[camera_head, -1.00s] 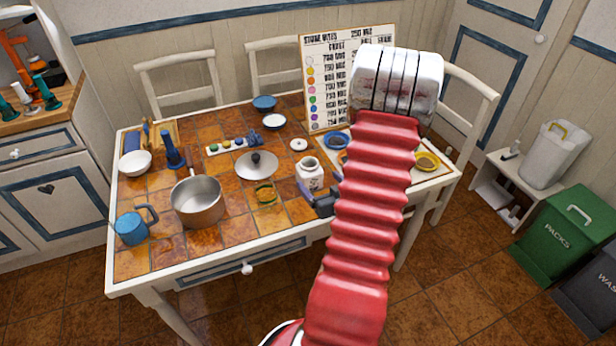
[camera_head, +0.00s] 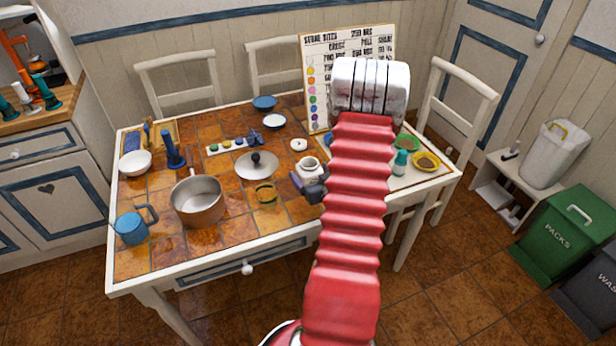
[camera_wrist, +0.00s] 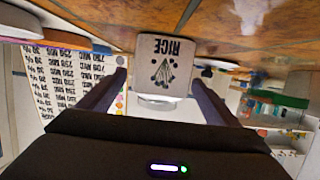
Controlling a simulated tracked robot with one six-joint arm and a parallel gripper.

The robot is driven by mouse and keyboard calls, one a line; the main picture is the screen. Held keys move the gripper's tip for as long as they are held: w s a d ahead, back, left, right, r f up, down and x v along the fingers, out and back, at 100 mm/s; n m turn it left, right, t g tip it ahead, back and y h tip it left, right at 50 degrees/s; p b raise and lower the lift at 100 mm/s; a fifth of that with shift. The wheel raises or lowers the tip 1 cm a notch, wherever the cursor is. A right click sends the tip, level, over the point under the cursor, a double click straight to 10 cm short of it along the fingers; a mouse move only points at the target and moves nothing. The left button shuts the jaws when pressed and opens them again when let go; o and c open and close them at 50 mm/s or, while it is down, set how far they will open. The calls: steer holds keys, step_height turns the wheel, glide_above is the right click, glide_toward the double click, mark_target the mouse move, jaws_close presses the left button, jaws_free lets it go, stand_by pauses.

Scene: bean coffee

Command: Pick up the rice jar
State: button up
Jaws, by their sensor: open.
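My gripper (camera_head: 309,187) is open, at the jar's near side in the head view, and hides the jar's lower part. In the wrist view my gripper (camera_wrist: 158,78) has one finger to each side of the jar. I cannot tell whether either finger touches it.
An amber glass (camera_head: 265,193) stands just left of the jar. A price board (camera_head: 319,85) stands behind.

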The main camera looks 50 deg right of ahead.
mark_target(305, 166)
steer(key=shift+w+d+f, duration=0.1)
steer(key=shift+w+d, duration=0.1)
steer(key=shift+w, duration=0.1)
steer(key=shift+f+x, duration=0.2)
steer(key=shift+x, duration=2.45)
steer(key=shift+a, duration=0.1)
steer(key=c, duration=1.6)
steer(key=shift+r, duration=0.25)
steer(key=shift+r, duration=4.8)
